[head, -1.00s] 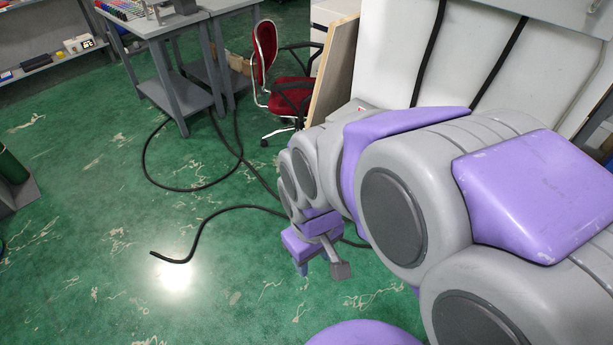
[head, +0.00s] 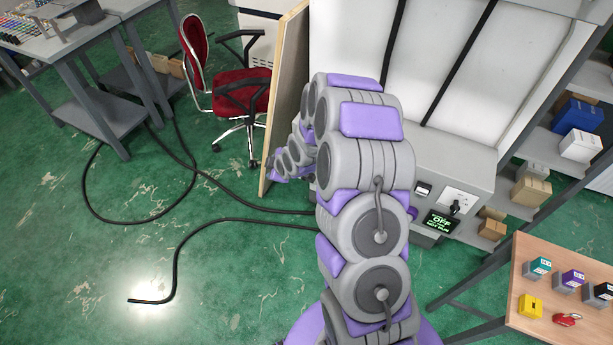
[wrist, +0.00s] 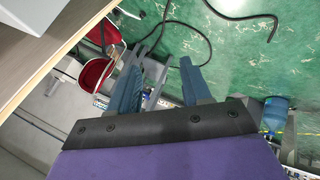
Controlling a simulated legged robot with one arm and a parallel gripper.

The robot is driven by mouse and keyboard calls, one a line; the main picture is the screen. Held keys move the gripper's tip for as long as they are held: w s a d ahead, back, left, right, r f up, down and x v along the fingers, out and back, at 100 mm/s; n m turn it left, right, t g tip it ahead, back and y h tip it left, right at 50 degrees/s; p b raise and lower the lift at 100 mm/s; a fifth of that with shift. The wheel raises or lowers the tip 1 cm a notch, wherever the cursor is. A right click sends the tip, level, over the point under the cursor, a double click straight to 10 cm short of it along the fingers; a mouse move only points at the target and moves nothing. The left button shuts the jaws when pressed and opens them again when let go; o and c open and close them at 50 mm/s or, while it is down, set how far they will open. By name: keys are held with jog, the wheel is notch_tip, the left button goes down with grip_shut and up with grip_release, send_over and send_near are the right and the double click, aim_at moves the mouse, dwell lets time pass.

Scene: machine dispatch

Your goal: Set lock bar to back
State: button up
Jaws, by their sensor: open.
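The machine (head: 445,165) is a grey-white cabinet behind my arm. Its front carries a small screen (head: 441,222) with green text reading OFF, a white plate with a black handle-like part (head: 456,207), and a small dark switch (head: 423,190). I cannot tell for sure which part is the lock bar; my arm covers some of the cabinet. My gripper (wrist: 162,55) is open and empty in the wrist view, its two blue-grey fingers apart over the floor and chair. In the head view its end is small, left of the cabinet, beside the wooden board.
A wooden board (head: 286,90) leans by the cabinet, with a red chair (head: 240,90) left of it. Black cables (head: 180,235) lie on the green floor. A table (head: 590,255) with small boxes stands right. Shelves with cartons (head: 531,190) are behind it.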

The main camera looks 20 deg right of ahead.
jog(key=w+d+f+n+t+h+p, duration=0.1)
jog(key=d+f+n+t, duration=0.15)
jog(key=f, duration=0.45)
jog(key=d+f+n+t+p, duration=0.1)
jog(key=d+f+t, duration=0.2)
jog(key=f, duration=0.3)
jog(key=s+d+f+n+t+h+p, duration=0.1)
jog(key=s+d+f+n+t, duration=0.1)
jog(key=s+d+f, duration=0.3)
jog(key=s+d+f+n+t+h, duration=0.1)
jog(key=s+f+t+h, duration=0.1)
jog(key=s, duration=0.5)
jog(key=shift+g, duration=0.25)
jog(key=w+b, duration=0.2)
jog(key=w, duration=0.3)
jog(key=w+d+b, duration=0.1)
jog(key=w+b, duration=0.1)
jog(key=w, duration=0.3)
jog(key=w+f+b, duration=0.1)
jog(key=w+b, duration=0.1)
jog(key=w, duration=0.4)
jog(key=shift+d+b, duration=0.3)
jog(key=shift+d, duration=0.05)
jog(key=shift+w+a, duration=0.1)
jog(key=shift+w, duration=0.45)
jog(key=shift+c, duration=0.4)
grip_shut()
